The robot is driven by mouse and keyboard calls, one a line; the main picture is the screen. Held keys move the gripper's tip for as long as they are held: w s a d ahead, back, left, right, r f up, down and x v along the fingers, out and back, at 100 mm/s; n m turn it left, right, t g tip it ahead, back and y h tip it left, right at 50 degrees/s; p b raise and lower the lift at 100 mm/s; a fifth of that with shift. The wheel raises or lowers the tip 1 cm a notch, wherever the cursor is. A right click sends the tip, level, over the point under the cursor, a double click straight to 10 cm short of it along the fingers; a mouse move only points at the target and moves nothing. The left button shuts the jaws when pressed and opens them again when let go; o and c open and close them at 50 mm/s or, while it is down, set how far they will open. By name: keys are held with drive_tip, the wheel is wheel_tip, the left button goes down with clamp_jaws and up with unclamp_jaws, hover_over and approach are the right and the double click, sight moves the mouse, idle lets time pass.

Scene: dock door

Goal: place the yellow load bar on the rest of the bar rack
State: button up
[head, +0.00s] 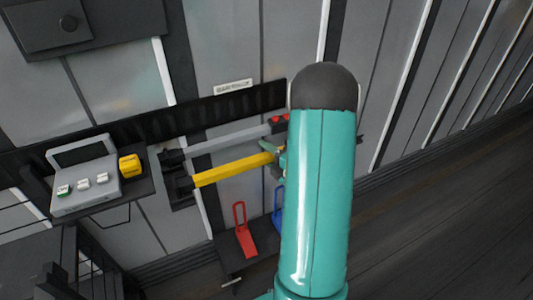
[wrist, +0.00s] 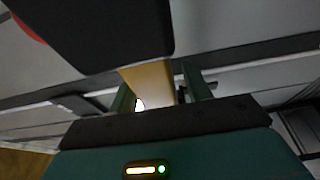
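The yellow load bar (head: 232,170) slants across the head view, parallel to and below a grey bar. Its left end meets the lower dark bracket of the bar rack (head: 181,186); I cannot tell if it is seated there. Its right end is at my gripper (head: 278,160), mostly hidden behind my teal arm. In the wrist view the bar (wrist: 152,82) lies between the two teal fingers of my gripper (wrist: 160,88). A gap shows beside the right finger, so the gripper looks open around it. A dark block hides the bar's farther part.
The grey bar (head: 229,139) lies just above, near red spots at its right end. A control box (head: 85,178) and yellow block (head: 130,166) stand left. Floor at right is clear.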

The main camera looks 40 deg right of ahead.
drive_tip(key=shift+r, duration=0.2)
drive_tip(key=s, duration=1.2)
drive_tip(key=shift+d, duration=0.15)
